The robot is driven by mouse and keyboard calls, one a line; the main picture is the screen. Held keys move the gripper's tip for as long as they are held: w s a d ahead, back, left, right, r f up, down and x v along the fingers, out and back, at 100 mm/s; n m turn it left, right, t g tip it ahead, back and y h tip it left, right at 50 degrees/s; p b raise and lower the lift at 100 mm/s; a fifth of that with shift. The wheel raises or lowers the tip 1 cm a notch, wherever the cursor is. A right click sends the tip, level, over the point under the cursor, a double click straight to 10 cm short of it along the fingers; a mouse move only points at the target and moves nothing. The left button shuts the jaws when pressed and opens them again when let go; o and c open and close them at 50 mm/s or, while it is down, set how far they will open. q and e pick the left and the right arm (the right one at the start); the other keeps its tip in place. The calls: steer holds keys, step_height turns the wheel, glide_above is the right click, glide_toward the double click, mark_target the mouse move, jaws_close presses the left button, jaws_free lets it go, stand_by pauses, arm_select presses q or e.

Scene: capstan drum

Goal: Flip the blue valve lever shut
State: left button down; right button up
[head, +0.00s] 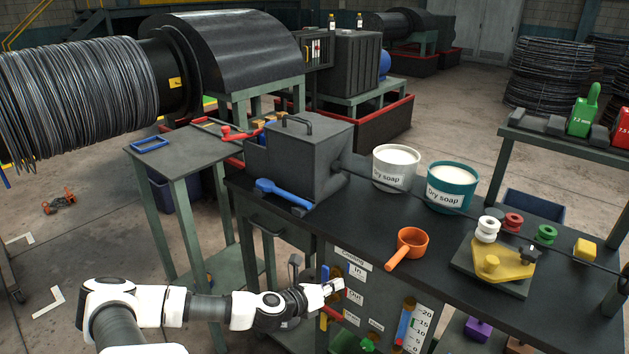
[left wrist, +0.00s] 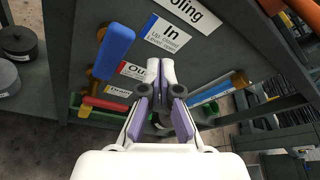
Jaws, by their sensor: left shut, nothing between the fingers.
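The blue valve lever (left wrist: 116,45) is on the front panel, left of the white "In" label (left wrist: 166,35), which reads "Up: closed, Level: open". My right gripper is out of view.
A red lever (left wrist: 104,103) lies below the blue one. A blue-ended level gauge (head: 404,325) is right of the gripper.

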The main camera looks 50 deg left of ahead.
arm_select(q)
steer(key=s+p, duration=0.6)
steer(key=s, duration=0.3)
steer(key=shift+s+d, duration=0.25)
steer(key=shift+s, duration=0.05)
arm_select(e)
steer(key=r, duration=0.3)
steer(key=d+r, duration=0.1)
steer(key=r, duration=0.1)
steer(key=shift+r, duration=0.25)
arm_select(q)
steer(key=shift+r, duration=0.1)
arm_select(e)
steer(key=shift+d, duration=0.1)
